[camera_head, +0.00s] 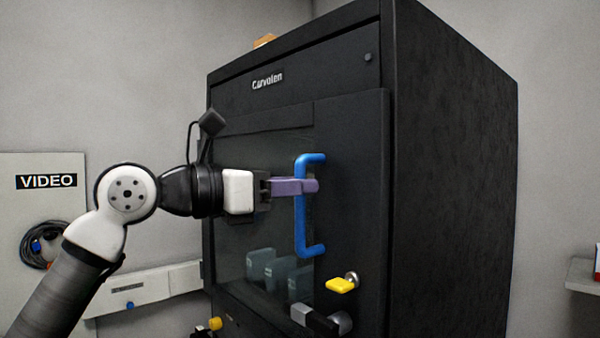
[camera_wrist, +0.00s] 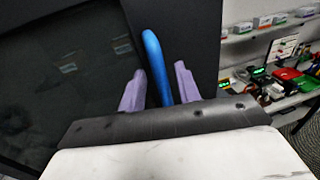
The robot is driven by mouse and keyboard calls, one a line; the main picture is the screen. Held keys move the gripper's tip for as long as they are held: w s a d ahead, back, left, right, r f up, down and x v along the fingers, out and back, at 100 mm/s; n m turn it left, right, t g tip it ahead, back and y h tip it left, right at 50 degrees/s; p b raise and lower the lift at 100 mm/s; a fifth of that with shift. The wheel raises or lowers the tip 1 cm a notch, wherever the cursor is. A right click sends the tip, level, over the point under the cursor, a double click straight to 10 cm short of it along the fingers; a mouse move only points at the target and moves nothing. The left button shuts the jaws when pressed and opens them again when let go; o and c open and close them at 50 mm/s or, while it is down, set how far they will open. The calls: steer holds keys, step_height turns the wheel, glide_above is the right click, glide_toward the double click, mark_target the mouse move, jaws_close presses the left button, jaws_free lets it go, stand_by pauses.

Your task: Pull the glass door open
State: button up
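The glass door (camera_head: 270,215) is a dark pane in a black frame on the front of the black cabinet. It looks closed. A blue upright bar handle (camera_head: 302,215) is mounted near its right side. My gripper (camera_head: 312,186) reaches from the left, with its purple fingers at the handle's upper half. In the wrist view the blue handle (camera_wrist: 153,55) runs between the two fingers (camera_wrist: 158,75), one on each side. Narrow gaps show beside the handle, so the gripper looks open around it. The handle's lower part is hidden behind the gripper body in that view.
A yellow latch knob (camera_head: 341,285) and a black-and-grey lever (camera_head: 320,320) sit below the handle. Several dark boxes (camera_head: 262,265) show behind the glass. A VIDEO panel (camera_head: 45,205) with a cable stands left. Shelves with small items (camera_wrist: 275,85) show in the wrist view.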

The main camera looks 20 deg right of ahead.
steer(key=shift+w+d, duration=0.1)
steer(key=shift+d, duration=0.7)
steer(key=shift+c, duration=0.4)
jaws_close()
